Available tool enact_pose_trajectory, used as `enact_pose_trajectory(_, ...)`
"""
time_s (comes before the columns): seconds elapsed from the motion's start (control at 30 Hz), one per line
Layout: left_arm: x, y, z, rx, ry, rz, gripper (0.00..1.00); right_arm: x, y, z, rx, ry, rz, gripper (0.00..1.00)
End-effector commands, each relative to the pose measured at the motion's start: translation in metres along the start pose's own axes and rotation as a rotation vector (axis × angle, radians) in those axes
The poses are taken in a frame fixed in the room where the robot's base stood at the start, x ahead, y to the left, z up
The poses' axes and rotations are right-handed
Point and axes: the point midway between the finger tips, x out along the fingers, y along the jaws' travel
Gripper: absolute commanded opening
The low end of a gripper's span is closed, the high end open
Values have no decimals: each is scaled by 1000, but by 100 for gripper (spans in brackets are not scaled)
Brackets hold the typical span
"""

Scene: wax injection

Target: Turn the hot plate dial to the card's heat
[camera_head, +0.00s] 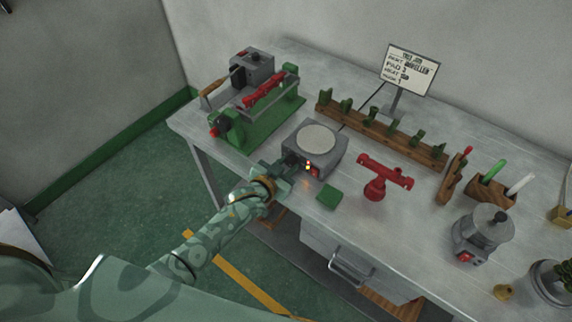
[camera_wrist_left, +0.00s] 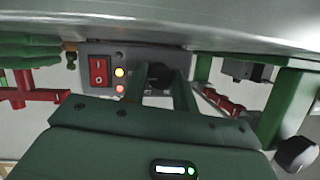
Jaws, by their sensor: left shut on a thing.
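The grey hot plate (camera_head: 330,163) with its pale round top stands near the table's front edge, left of the middle. Its front panel (camera_wrist_left: 130,60) in the left wrist view has a red rocker switch (camera_wrist_left: 98,71), a lit yellow lamp, a lit red lamp and a dark dial (camera_wrist_left: 159,76). My left gripper (camera_head: 285,166) is at the front of the hot plate, and its fingers (camera_wrist_left: 162,88) are shut on the dial. The dial's mark and scale cannot be read. The white job card (camera_head: 409,69) stands at the back; its small heat line is too blurred to read surely.
A green machine (camera_head: 240,130) with a red bar stands left of the hot plate. A wooden rack (camera_head: 380,131) with green pieces is behind. A green pad (camera_head: 329,196) and a red stand (camera_head: 377,186) are to the right. A grey pot (camera_head: 486,228) stands farther right.

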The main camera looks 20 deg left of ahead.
Motion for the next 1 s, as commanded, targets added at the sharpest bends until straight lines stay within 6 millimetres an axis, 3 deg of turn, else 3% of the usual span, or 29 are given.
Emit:
enact_pose_trajectory(0.7,0,0,1,72,2,-26,5,0,0,0,-1,-1,0,36)
enact_pose_trajectory(0.73,0,0,1,72,2,-26,34,0,0,0,-1,-1,0,36)
enact_pose_trajectory(0.8,0,0,1,72,2,-26,50,0,0,0,-1,-1,0,36)
enact_pose_trajectory(1.0,0,0,1,71,3,-26,50,0,1,1,-1,-1,1,36)
